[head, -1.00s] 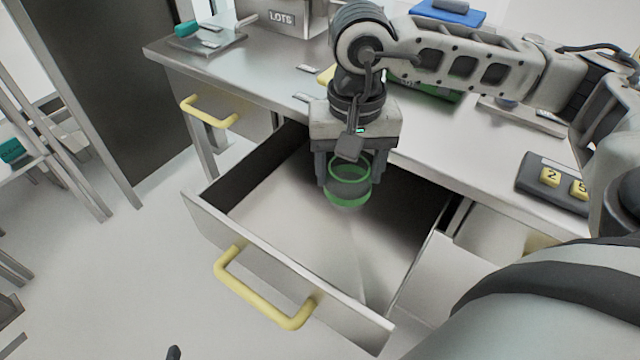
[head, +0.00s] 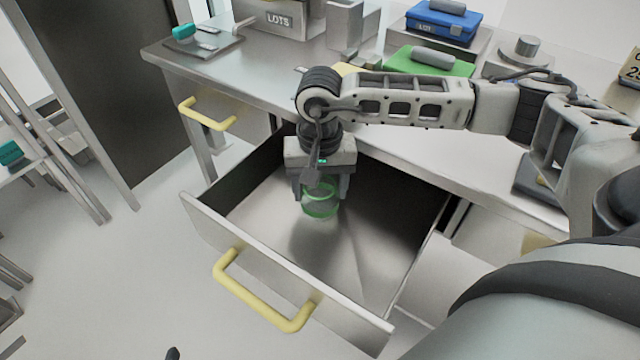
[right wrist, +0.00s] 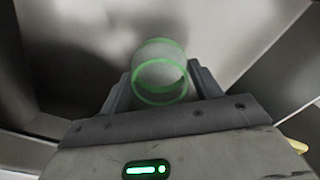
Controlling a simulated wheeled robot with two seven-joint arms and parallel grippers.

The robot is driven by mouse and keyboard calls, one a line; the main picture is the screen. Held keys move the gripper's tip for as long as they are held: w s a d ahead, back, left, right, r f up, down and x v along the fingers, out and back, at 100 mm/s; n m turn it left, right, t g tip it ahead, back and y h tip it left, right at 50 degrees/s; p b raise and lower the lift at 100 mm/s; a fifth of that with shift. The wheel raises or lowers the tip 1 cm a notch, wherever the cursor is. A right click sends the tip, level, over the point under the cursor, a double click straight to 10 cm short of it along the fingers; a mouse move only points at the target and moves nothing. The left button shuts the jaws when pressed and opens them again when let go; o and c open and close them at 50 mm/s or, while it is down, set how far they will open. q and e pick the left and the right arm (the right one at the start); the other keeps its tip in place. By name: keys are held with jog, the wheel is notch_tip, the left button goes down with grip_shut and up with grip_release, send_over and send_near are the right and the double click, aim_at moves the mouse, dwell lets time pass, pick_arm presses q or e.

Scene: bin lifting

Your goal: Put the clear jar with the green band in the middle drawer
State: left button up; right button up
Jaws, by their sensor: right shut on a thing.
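The clear jar with the green band (head: 321,203) is between the fingers of my right gripper (head: 321,190), which is shut on it. The jar hangs inside the open middle drawer (head: 340,262), toward its back. I cannot tell whether its base touches the drawer floor. In the right wrist view the jar (right wrist: 160,75) sits between both fingers of the right gripper (right wrist: 162,88), with the drawer's walls around it. The upper part of the jar is partly hidden by the gripper in the head view.
The drawer's yellow handle (head: 262,292) faces the front. Another drawer with a yellow handle (head: 208,114) is shut at left. The drawer floor around the jar is bare.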

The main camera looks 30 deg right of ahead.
jog(key=shift+f, duration=0.1)
jog(key=shift+f+b, duration=0.15)
jog(key=shift+b, duration=0.15)
jog(key=o, duration=1.2)
notch_tip(320, 180, up, 13)
jog(key=shift+f+p, duration=0.2)
jog(key=shift+p, duration=0.15)
jog(key=shift+s, duration=0.1)
